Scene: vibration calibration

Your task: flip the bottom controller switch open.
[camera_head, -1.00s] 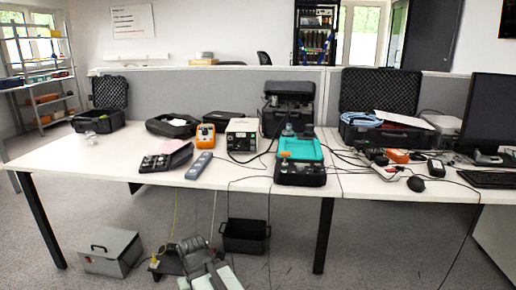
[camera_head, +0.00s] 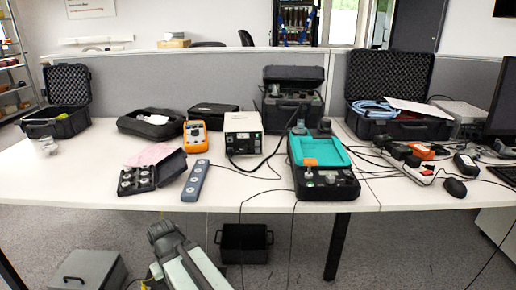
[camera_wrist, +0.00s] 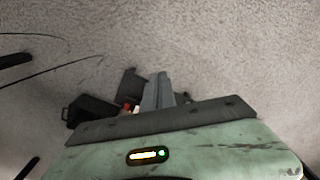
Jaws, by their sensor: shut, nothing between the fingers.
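A white box-shaped controller (camera_head: 243,133) with a dark lower front panel stands upright on the table in the head view, left of the teal-topped device. Its switches are too small to make out, so I cannot tell which is the bottom one or how it is set. My gripper (camera_wrist: 157,92) shows in the wrist view as grey fingers, shut and empty, with carpet beyond. In the head view my arm is low in front of the table, below the tabletop and apart from the controller.
The white table (camera_head: 90,185) has a clear front left part. Cables hang over the front edge. A black crate (camera_head: 244,243) and a grey box (camera_head: 88,270) are on the floor.

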